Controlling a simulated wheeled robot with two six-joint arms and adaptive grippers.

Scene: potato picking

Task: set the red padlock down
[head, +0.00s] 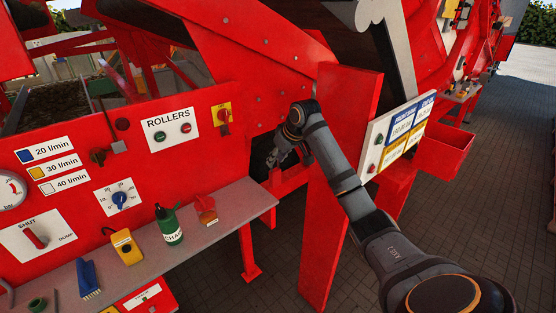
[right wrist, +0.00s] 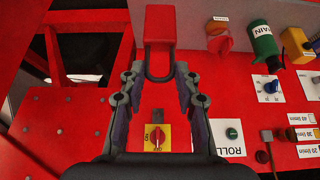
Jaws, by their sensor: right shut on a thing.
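The red padlock (right wrist: 160,24) shows in the right wrist view, with its red body beyond the fingertips and its dark shackle between them. My right gripper (right wrist: 158,74) is shut on the padlock at the shackle. In the head view my right gripper (head: 281,156) is beside the red machine panel, right of the yellow plate with a red rotary switch (head: 224,116). My left gripper is not in view.
A grey shelf (head: 226,217) runs below the panel. On it are a red and orange item (head: 206,210), a green bottle (head: 168,226), a yellow device (head: 126,246) and a blue brush (head: 87,279). The shelf's right end looks bare. A red post (head: 341,165) stands right of my gripper.

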